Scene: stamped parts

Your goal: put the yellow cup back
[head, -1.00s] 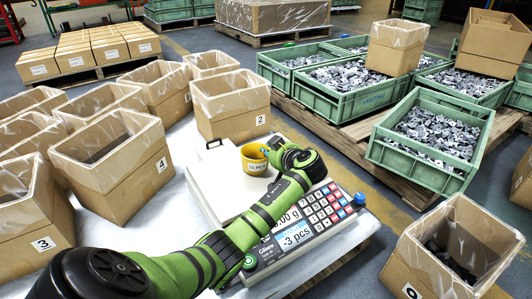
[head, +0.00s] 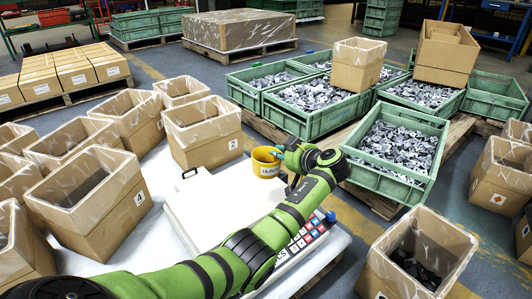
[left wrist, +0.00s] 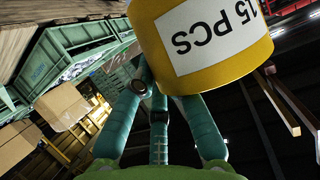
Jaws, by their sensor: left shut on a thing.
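The yellow cup (head: 266,167) has a white label that reads "15 PCS" and is above the right back edge of the white scale (head: 210,205) in the head view. My left gripper (head: 282,158) is shut on the cup at its right side. In the left wrist view the cup (left wrist: 230,75) fills the top right, its label upside down, with the green fingers (left wrist: 165,105) against it. I cannot tell from the head view how high the cup is above the scale. My right gripper is in neither view.
Open cardboard boxes stand left and behind the scale, among them box 2 (head: 205,150) and box 4 (head: 98,215). Green crates of metal parts (head: 395,185) stand on pallets to the right. A box with dark parts (head: 440,235) is at the front right.

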